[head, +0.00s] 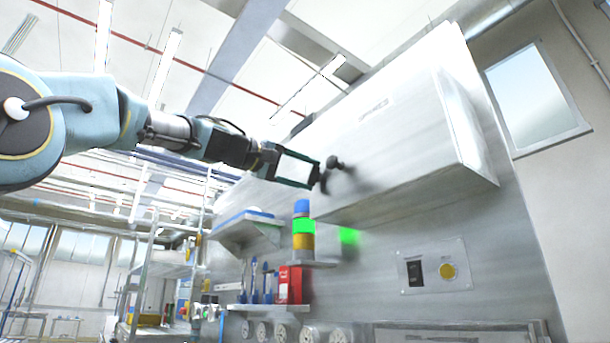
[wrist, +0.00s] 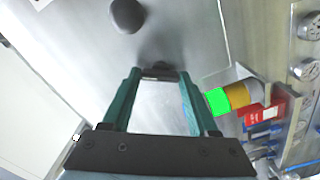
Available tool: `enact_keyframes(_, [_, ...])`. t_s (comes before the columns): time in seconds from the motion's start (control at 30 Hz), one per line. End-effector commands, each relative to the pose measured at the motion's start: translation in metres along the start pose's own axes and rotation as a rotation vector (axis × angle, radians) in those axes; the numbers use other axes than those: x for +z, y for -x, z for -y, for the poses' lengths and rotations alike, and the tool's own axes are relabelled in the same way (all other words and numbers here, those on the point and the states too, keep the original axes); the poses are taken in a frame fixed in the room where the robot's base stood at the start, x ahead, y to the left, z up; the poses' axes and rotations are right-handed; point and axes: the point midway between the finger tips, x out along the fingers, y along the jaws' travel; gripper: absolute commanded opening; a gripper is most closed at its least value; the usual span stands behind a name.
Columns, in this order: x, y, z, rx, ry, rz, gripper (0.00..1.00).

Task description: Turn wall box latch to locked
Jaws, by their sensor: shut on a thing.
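The wall box (head: 400,135) is a large grey metal cabinet on the wall at upper right in the head view; its face fills the upper middle of the wrist view. A dark latch (head: 335,162) with a rounded knob sticks out near its lower left corner; a dark knob also shows in the wrist view (wrist: 128,15). My gripper (head: 318,174) is at the latch. In the wrist view its teal fingers (wrist: 160,76) are a little apart, with a small dark piece between the tips. The fingers partly hide the latch, so its exact angle is unclear.
A signal light (head: 303,226), lit green, stands on a small shelf below the box, near my gripper. A red box (head: 290,285) and blue-handled tools (head: 254,282) sit lower. A switch panel (head: 435,266) is at lower right. A shelf (head: 245,230) juts out at left.

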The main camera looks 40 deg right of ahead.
Motion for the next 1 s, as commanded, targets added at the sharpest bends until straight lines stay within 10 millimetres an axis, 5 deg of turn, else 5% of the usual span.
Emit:
enact_keyframes(0.5, [0.0002, -0.0003, -0.0001, -0.001, 0.412, 0.001, 0.04])
enact_keyframes(1.0, [0.0001, -0.0002, 0.001, -0.001, 0.543, 0.001, 0.04])
